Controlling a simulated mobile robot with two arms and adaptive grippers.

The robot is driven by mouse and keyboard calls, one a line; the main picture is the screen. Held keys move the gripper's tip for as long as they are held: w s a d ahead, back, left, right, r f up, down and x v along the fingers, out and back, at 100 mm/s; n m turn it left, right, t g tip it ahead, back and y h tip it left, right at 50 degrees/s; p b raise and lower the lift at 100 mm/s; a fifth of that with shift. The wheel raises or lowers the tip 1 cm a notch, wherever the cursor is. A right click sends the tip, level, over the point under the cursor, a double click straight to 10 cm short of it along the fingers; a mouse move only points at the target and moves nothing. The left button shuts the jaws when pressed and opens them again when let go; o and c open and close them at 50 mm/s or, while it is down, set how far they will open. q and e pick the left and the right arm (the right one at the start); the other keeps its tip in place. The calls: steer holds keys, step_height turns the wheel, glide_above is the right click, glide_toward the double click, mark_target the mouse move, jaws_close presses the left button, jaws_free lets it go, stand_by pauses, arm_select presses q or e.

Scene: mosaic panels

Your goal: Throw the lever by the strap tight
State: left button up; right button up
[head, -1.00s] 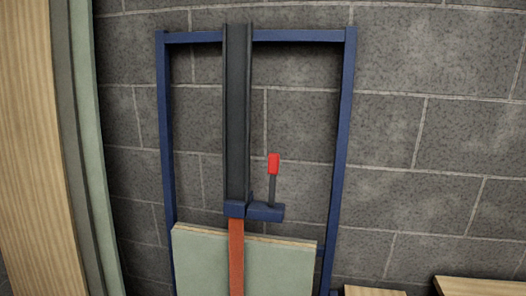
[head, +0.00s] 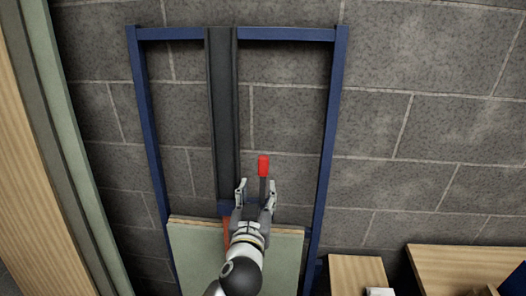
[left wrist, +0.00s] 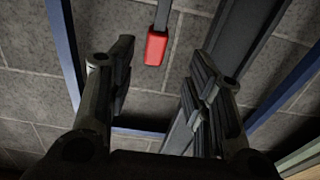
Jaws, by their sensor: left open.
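The lever (head: 263,170) has a red grip on a dark shaft and points up from the blue clamp block, just right of the dark upright rail (head: 222,110). In the left wrist view the red grip (left wrist: 157,47) shows between and beyond the fingers. My left gripper (head: 256,187) is open in front of the lever's lower part, its fingers to either side of it in the picture; I cannot tell contact. The orange strap (head: 227,232) runs down from the block over the pale green panel (head: 190,250), mostly hidden by my arm. My right gripper is not in view.
A blue frame (head: 330,130) stands against the grey block wall around the rail. Wooden surfaces (head: 465,270) lie at the lower right. Tall wood and green boards (head: 65,150) stand at the left.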

mark_target(263, 162)
arm_select(q)
steer(key=w+p, duration=0.1)
steer(key=w, duration=0.1)
steer(key=w+d+r+p, duration=0.1)
steer(key=w, duration=0.2)
steer(key=w+d+r+p, duration=0.1)
steer(key=w, duration=0.2)
steer(key=shift+w+r, duration=0.2)
steer(key=shift+w+d+f, duration=0.15)
steer(key=shift+w+d, duration=0.05)
steer(key=shift+w, duration=0.7)
jaws_close()
